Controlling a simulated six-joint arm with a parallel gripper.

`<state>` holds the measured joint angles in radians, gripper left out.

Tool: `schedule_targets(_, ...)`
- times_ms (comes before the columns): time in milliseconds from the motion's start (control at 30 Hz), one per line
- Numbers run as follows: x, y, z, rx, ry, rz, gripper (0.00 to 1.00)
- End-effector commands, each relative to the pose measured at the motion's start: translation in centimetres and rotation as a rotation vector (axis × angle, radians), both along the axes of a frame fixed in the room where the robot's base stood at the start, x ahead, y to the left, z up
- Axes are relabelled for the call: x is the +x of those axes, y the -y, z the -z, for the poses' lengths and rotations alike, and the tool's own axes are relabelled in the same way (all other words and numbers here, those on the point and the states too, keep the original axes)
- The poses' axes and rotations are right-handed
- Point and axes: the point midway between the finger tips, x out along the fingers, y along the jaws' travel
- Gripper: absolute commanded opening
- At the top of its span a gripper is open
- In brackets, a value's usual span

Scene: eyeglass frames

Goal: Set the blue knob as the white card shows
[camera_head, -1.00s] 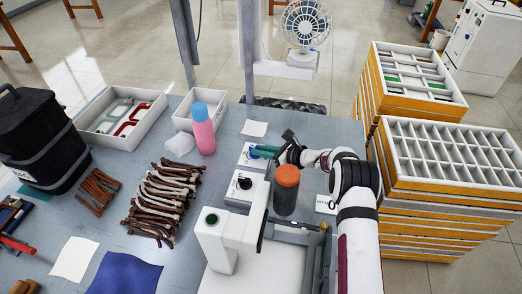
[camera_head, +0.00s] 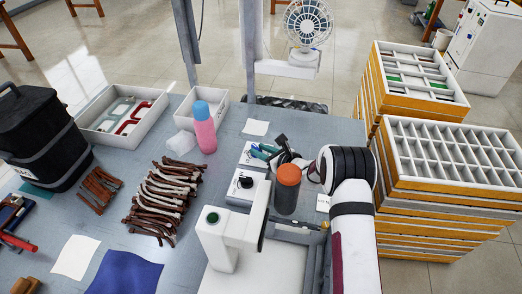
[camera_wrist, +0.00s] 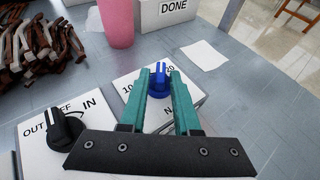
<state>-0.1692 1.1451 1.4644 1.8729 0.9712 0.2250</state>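The blue knob (camera_wrist: 158,80) sits on a white box (camera_wrist: 190,98) with printed numbers, partly covered by my fingers. A pale mark on the knob points away from my wrist. My gripper (camera_wrist: 162,72) has its two green fingers on either side of the knob, close to it. I cannot tell whether both fingers press on it. In the head view my gripper (camera_head: 264,151) is over this box, and the blue knob is hard to make out. A small white card (camera_head: 323,203) lies right of the orange-capped bottle; its print is too small to read here.
A black knob (camera_wrist: 66,127) on an IN/OUT box stands left of my gripper. The orange-capped bottle (camera_head: 287,188) stands close to my arm. A blank white sheet (camera_wrist: 204,55) lies behind the box. A pink bottle (camera_head: 204,128) and white trays (camera_head: 124,116) are farther left.

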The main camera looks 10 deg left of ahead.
Motion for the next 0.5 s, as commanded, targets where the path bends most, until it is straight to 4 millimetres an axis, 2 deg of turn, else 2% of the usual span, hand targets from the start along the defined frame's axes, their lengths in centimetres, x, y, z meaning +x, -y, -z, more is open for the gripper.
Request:
schedule_targets(33,0.0,0.0,0.0,0.000,0.000,0.000,0.41)
schedule_targets(67,0.0,0.0,0.0,-0.001,-0.001,0.000,0.46)
schedule_targets(367,-0.1,0.2,0.0,-0.001,-0.002,0.001,0.46)
schedule_targets(500,-1.0,1.5,-0.7,-0.001,-0.002,0.003,0.46)
